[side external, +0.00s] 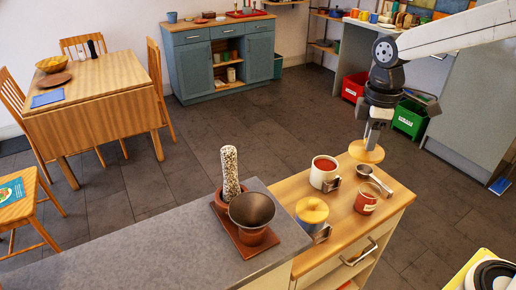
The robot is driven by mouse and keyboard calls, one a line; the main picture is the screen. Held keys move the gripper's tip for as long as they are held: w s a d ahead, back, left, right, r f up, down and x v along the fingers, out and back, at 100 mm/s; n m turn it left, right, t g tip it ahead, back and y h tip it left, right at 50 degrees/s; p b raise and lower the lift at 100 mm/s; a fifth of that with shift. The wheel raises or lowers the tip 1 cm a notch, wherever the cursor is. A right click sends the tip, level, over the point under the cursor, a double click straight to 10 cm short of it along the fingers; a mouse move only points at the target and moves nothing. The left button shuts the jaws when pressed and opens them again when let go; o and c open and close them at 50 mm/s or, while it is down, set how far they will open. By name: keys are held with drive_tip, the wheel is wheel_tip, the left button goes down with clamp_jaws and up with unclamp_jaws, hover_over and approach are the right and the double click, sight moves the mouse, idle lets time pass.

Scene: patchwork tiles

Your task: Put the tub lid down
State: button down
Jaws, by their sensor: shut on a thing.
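My gripper (373,137) is shut on the tub lid (366,152), a round, flat, tan-orange disc. It holds the lid above the back right part of the wooden counter (345,230). An open white tub (317,180) with red contents stands to the left of the lid. The exact gap between the held lid and the counter is hard to tell.
A metal scoop (375,180) and a red labelled jar (366,200) stand just below the lid in the picture. A dark funnel (252,208) and a speckled cylinder (230,172) stand on a red-brown tray (240,243) at left.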

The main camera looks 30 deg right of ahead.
drive_tip(key=s+a+r+n, duration=0.1)
drive_tip(key=a+n, duration=0.3)
drive_tip(key=a, duration=0.5)
drive_tip(key=s+a+r+n, duration=0.1)
drive_tip(key=a+r+n, duration=0.3)
drive_tip(key=a, duration=0.5)
drive_tip(key=s+a+r+n, duration=0.2)
drive_tip(key=a+n, duration=0.3)
drive_tip(key=a, duration=0.4)
drive_tip(key=shift+a+r, duration=0.15)
drive_tip(key=shift+r, duration=0.6)
drive_tip(key=s+a+r+n, duration=0.3)
drive_tip(key=s+a+n, duration=0.1)
drive_tip(key=s+a, duration=0.2)
drive_tip(key=shift+s+a, duration=0.2)
drive_tip(key=shift+a, duration=0.7)
drive_tip(key=shift+f, duration=0.1)
